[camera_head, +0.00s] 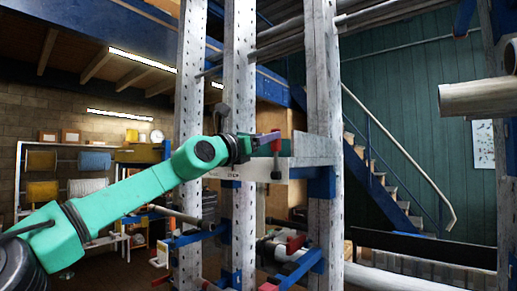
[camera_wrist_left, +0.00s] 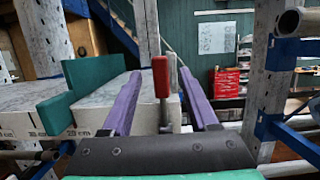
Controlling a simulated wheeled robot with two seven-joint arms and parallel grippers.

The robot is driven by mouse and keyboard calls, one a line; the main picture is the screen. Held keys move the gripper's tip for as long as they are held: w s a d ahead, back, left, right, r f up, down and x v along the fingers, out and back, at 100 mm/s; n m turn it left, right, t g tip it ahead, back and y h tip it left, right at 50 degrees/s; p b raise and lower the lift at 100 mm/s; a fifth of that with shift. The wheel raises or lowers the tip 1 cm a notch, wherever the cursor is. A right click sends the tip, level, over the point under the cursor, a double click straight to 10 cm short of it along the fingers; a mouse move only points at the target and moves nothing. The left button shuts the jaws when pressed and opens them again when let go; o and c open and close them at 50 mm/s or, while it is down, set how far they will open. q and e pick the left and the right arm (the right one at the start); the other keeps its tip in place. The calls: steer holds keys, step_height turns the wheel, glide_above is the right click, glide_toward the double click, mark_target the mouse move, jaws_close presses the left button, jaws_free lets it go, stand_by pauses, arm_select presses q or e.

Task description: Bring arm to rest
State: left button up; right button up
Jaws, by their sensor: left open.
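My left arm, green, reaches in from the left in the head view. Its left gripper (camera_head: 268,140) has purple fingers and is beside the upright posts, at a pale block (camera_head: 312,148). The left wrist view shows both purple fingers of the left gripper (camera_wrist_left: 158,72) spread apart. Between them in that view stands a red-handled part (camera_wrist_left: 160,78) with a grey metal stem. I cannot tell whether the fingers touch it; they are not closed on it. Pale printed blocks (camera_wrist_left: 100,112) and green plates (camera_wrist_left: 95,73) lie beside the left finger. My right gripper is not in view.
Tall perforated metal posts (camera_head: 325,80) stand close around the gripper. Blue rack arms (camera_head: 302,265) and pipes (camera_head: 485,97) jut out nearby. A blue staircase (camera_head: 385,180) is behind. Shelving with spools (camera_head: 42,161) stands at the left. Open air lies left of the posts, above my arm.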

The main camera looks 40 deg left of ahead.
arm_select(q)
steer(key=shift+s+b, duration=0.65)
steer(key=shift+s, duration=0.55)
steer(key=shift+w, duration=0.1)
